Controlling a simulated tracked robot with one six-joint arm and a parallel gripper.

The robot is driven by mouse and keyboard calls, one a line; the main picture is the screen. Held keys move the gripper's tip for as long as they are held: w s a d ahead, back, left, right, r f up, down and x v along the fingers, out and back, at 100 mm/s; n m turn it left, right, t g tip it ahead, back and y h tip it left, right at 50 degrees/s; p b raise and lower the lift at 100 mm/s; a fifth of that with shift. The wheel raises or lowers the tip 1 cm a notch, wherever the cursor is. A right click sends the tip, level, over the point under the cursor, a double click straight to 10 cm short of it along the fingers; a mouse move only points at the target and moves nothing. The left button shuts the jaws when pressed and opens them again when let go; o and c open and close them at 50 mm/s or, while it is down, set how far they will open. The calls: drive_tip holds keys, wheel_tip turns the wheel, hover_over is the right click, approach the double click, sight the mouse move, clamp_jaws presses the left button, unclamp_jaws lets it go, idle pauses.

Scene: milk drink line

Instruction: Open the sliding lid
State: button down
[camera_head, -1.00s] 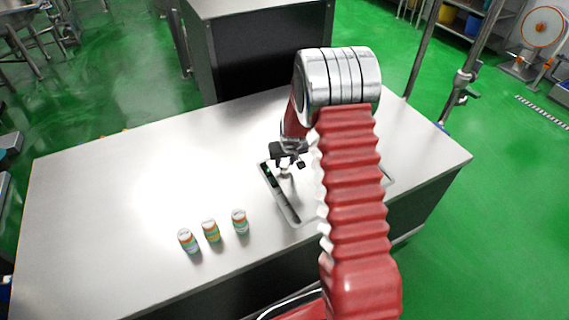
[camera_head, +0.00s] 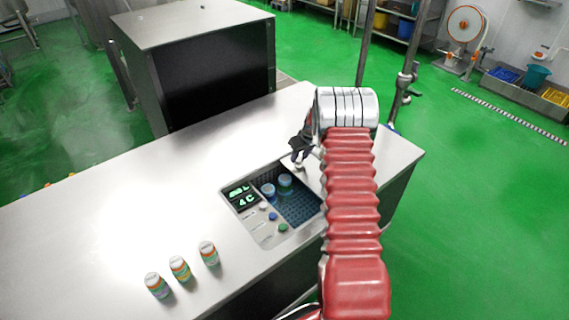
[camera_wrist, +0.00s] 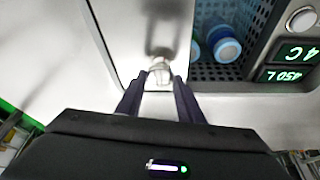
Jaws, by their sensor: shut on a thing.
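The metal sliding lid (camera_wrist: 130,30) is partly or fully drawn back, and its far extent is hidden by my arm in the head view. My gripper (camera_head: 298,160) is shut on the small pale lid handle (camera_wrist: 159,70), at the far right side of the opening. The cooled well (camera_head: 294,208) beneath is uncovered, with dark perforated walls. Two blue-capped containers stand inside: one (camera_head: 268,190) at the left and one (camera_head: 285,182) beside it. The wrist view also shows a blue cap (camera_wrist: 228,48) close to the lid's edge.
A control panel (camera_head: 258,222) with green displays and several buttons borders the well. Three small striped bottles (camera_head: 180,268) stand at the front left of the metal counter (camera_head: 100,210). A dark cabinet (camera_head: 210,75) stands behind. The counter's left is clear.

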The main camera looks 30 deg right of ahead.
sight(305, 163)
drive_tip(key=shift+w+d, duration=0.2)
drive_tip(key=shift+d, duration=1.35)
drive_tip(key=shift+f, duration=0.1)
drive_tip(key=c, duration=1.2)
unclamp_jaws()
drive_tip(key=v, duration=1.3)
drive_tip(key=shift+r, duration=0.35)
drive_tip(key=shift+s, duration=0.1)
